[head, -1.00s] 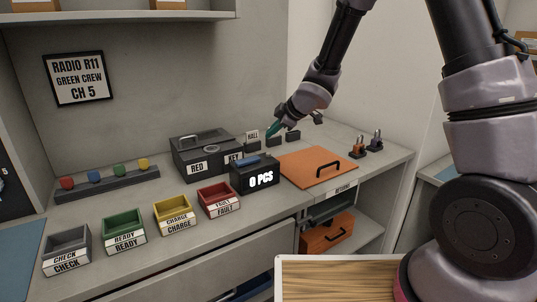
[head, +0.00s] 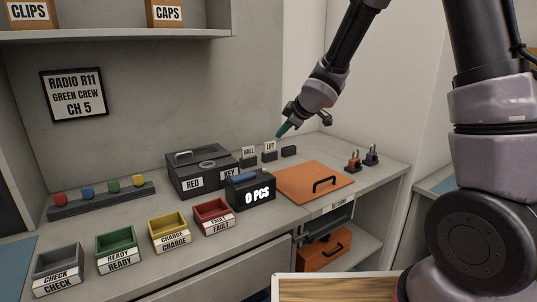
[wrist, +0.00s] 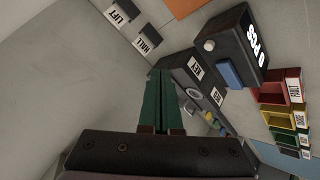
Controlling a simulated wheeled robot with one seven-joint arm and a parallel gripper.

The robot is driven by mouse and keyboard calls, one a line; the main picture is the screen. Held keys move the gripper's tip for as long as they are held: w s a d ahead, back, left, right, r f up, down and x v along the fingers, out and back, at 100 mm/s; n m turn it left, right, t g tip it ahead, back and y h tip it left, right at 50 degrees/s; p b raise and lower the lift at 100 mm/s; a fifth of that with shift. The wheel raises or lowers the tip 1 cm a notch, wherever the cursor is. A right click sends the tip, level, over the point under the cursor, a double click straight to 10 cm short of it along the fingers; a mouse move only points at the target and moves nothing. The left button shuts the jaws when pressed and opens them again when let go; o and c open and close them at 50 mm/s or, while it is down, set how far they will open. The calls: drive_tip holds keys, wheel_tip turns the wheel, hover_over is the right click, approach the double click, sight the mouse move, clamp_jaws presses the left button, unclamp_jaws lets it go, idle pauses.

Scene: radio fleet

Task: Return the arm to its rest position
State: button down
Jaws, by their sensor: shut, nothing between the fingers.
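My gripper (head: 281,132) hangs in the air above the back of the counter, over the small black holders labelled HALL (head: 249,154) and LIFT (head: 270,149). Its green fingers are together and empty; they also show in the wrist view (wrist: 161,73). My arm reaches in from the upper right of the head view, bent down toward the counter. In the wrist view the fingers point past the HALL holder (wrist: 147,44) and the black box, touching nothing that I can see.
A black box (head: 213,163) labelled RED and KEY and a display (head: 251,193) reading 0 PCS stand below. An orange board (head: 300,183) with a handle lies to the right. Grey, green, yellow and red bins (head: 214,216) line the front. A shelf (head: 110,34) hangs at upper left.

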drive_tip(key=s+d+r+m+h, duration=0.2)
drive_tip(key=s+d+r+m, duration=0.15)
drive_tip(key=d+r, duration=0.2)
drive_tip(key=s+d+r+m+t+h, duration=0.1)
drive_tip(key=s+d+r+m, duration=0.25)
drive_tip(key=d, duration=0.35)
drive_tip(key=s+d+r+m+h, duration=0.2)
drive_tip(key=d+r+m, duration=0.3)
drive_tip(key=d, duration=0.1)
drive_tip(key=s+d+r+m+y, duration=0.1)
drive_tip(key=s+m, duration=0.3)
drive_tip(key=s, duration=0.5)
drive_tip(key=s+d+r+m+g+y, duration=0.1)
drive_tip(key=s+m, duration=0.3)
drive_tip(key=s, duration=0.5)
drive_tip(key=shift+s+d+r+g, duration=0.2)
drive_tip(key=shift+d+r+g, duration=0.15)
drive_tip(key=shift+r, duration=0.45)
